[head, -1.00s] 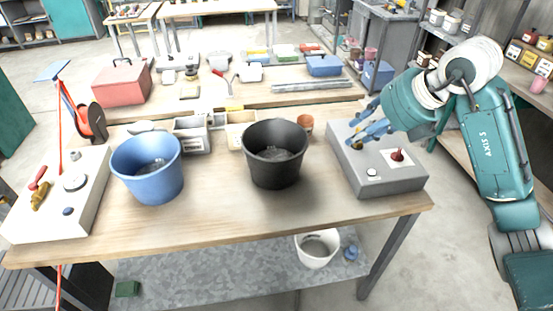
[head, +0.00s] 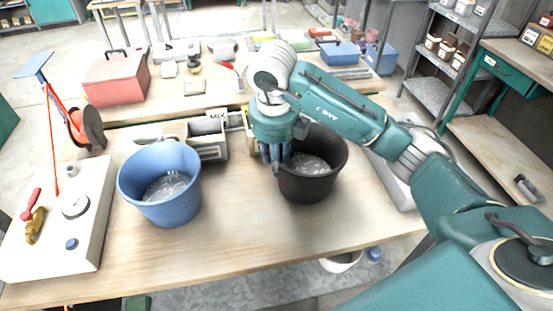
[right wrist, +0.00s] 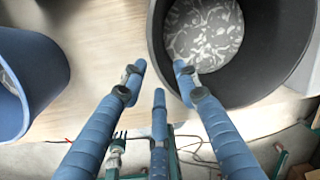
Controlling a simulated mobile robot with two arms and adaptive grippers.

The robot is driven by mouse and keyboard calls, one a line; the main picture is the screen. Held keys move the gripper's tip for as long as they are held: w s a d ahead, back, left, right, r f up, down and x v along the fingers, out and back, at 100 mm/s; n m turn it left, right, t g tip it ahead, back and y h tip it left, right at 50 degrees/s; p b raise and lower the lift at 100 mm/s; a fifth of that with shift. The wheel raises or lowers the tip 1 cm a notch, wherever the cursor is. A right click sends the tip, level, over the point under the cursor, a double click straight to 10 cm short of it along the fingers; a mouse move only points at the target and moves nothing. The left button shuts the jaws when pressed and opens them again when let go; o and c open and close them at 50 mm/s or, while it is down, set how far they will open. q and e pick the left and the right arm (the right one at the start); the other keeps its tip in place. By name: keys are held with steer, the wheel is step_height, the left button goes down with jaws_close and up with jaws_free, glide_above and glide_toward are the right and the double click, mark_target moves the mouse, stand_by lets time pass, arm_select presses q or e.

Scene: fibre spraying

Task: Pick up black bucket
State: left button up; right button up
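The black bucket (head: 312,188) stands upright on the wooden table, right of the middle in the head view. Its inside shows a pale, swirly patterned bottom. My right gripper (head: 276,163) points down at the bucket's left rim. In the right wrist view the bucket (right wrist: 282,55) fills the upper right. There the blue fingers of my right gripper (right wrist: 159,70) are spread apart, with the left finger outside the bucket and the right finger overlapping its near-left wall. Whether a finger touches the wall is unclear. My left gripper is not in view.
A blue bucket (head: 158,205) stands to the left, with bare tabletop between the buckets. Grey bins (head: 207,140) stand behind. A white control box (head: 62,225) is at far left. A grey box, partly hidden by my arm, is at right.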

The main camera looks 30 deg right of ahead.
steer(key=f, duration=0.1)
glide_toward(281, 188)
steer(key=shift+s+a+f+h+p, duration=0.1)
steer(key=shift+f+h+p, duration=0.2)
steer(key=shift+f+p, duration=0.3)
steer(key=f, duration=0.3)
steer(key=f+p, duration=0.1)
steer(key=f, duration=0.1)
steer(key=shift+w+d+f, duration=0.1)
steer(key=shift+w+d, duration=0.2)
steer(key=shift+w, duration=0.1)
steer(key=shift+c, duration=0.5)
jaws_close()
steer(key=shift+w, duration=0.15)
